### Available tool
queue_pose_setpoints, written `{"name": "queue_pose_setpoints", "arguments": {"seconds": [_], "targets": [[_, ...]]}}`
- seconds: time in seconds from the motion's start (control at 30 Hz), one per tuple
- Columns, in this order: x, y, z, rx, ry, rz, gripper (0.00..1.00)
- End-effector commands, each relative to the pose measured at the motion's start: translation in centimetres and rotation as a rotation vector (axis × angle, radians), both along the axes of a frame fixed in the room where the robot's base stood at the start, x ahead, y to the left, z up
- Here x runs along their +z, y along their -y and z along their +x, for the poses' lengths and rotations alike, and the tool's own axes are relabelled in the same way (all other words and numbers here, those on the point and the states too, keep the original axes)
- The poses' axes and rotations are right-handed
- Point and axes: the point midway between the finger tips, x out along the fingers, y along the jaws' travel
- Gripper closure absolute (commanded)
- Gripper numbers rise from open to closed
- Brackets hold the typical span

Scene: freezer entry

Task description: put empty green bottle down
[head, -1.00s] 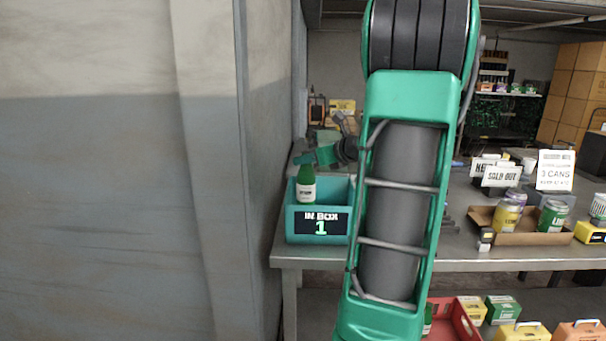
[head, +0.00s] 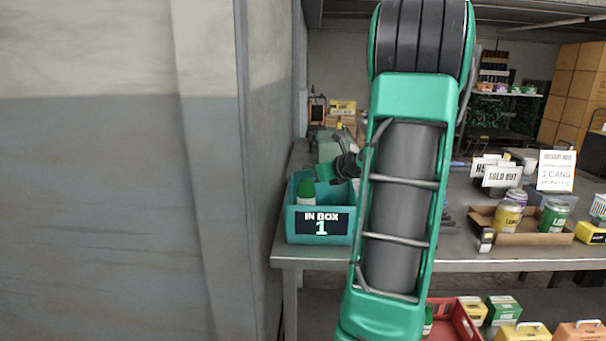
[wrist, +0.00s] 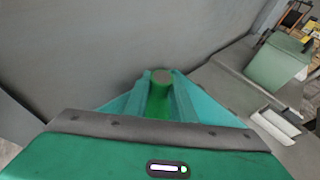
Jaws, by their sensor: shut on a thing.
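The green bottle (head: 306,192) with a white label stands about upright inside the teal box marked "IN BOX 1" (head: 290,222), at the left end of the metal table. Its lower part is hidden behind the box's front wall. In the head view my gripper (head: 311,172) is down at the bottle's top, over the box. In the wrist view my gripper (wrist: 161,80) is shut on the bottle's neck, with the bottle's cap (wrist: 161,75) between the fingers. I cannot tell whether the bottle's base touches the box floor.
A grey wall (head: 270,150) stands close on the left of the box. To the right on the table (head: 400,262) are a cardboard tray (head: 530,231) with several cans and a "SOLD OUT" sign (head: 502,177). A red crate (head: 452,322) is below.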

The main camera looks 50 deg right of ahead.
Motion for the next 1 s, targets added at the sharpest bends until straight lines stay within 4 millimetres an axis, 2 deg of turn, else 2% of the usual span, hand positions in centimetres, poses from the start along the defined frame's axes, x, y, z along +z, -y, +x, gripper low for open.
{"name": "queue_pose_setpoints", "arguments": {"seconds": [0.07, 0.1, 0.17, 0.47, 0.63, 1.0], "targets": [[0.0, 0.0, 0.0, 0.000, 0.000, 0.000, 1.00], [0.0, 0.0, 0.0, 0.000, 0.000, 0.000, 0.70], [0.0, 0.0, 0.0, 0.000, 0.000, 0.000, 0.57], [0.1, 0.0, 0.0, -0.001, 0.001, -0.001, 0.57], [1.5, 0.1, 0.0, -0.001, 0.002, -0.005, 0.57], [4.2, -0.4, -6.9, -0.004, 0.002, -0.003, 0.57]]}}
